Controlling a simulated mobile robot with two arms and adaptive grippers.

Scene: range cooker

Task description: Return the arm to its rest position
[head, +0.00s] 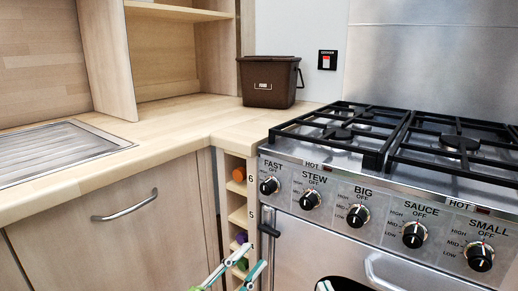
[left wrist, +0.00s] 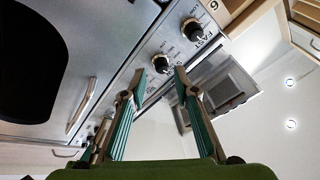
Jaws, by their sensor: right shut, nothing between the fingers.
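My left gripper (head: 253,258) is low in the head view, in front of the wine-rack column and left of the oven door. Its two fingers are apart with nothing between them. In the left wrist view the open left gripper (left wrist: 171,78) points toward the cooker's knobs, and its fingertips overlap the control panel in the picture. I cannot tell the exact gap to the panel. Only the tip of my right gripper (head: 325,286) shows at the bottom edge of the head view, in front of the oven door; it is shut and empty.
The range cooker (head: 330,174) has black grates and a row of knobs, including the FAST knob (head: 269,186). An oven door handle (head: 384,269) sticks out. A brown bin (head: 268,88) stands on the wooden counter (head: 180,128). A drawer handle (head: 125,208) juts out at left.

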